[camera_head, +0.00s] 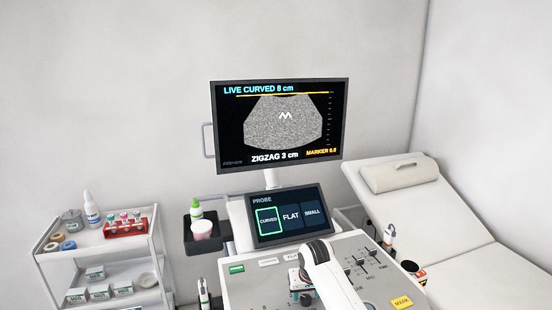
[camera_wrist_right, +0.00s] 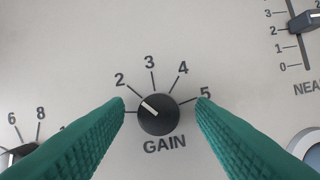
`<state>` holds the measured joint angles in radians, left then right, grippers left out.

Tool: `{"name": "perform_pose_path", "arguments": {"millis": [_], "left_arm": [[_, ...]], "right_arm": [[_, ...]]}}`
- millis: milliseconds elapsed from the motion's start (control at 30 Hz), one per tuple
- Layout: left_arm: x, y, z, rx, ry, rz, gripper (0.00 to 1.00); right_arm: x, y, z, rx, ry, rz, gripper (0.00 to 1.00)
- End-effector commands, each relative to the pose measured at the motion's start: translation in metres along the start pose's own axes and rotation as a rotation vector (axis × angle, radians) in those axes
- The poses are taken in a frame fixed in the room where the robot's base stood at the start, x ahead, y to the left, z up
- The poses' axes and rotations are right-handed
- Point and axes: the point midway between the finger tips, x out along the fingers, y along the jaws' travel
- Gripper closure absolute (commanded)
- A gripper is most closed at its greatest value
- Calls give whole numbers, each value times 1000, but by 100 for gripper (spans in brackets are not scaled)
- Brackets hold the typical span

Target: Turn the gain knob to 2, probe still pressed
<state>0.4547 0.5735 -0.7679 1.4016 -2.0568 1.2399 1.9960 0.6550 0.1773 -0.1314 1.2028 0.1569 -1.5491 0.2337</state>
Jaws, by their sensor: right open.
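The black gain knob (camera_wrist_right: 158,114) is in the right wrist view, and its white pointer line points up-left, about at the mark for 2. My right gripper (camera_wrist_right: 160,104) is open, with one green finger on each side of the knob and visible gaps between. In the head view my right gripper (camera_head: 304,288) is over the console panel (camera_head: 251,291), and my white arm covers part of it. The monitor (camera_head: 280,125) reads LIVE CURVED 8 cm with a grainy fan picture and a zigzag mark. My left gripper is not in view. I cannot tell whether a probe is being pressed.
The probe touchscreen (camera_head: 284,215) has CURVED outlined in green. Sliders (camera_head: 366,257) and a yellow MARK button (camera_head: 401,303) lie to the right on the panel. A cart (camera_head: 95,262) with small supplies stands at the left. A padded couch (camera_head: 440,225) stands at the right.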

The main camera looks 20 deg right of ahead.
Motion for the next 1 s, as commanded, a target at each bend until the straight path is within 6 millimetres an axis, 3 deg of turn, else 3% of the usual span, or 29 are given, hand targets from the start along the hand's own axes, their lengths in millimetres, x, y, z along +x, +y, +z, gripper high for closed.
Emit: {"name": "perform_pose_path", "arguments": {"millis": [433, 667, 1000], "left_arm": [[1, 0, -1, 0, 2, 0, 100], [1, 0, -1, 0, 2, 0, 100], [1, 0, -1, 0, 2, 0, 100]], "right_arm": [[-8, 0, 2, -5, -1, 2, 49], [-7, 0, 2, -176, -1, 55, 49], [-7, 0, 2, -182, -1, 57, 49]]}}
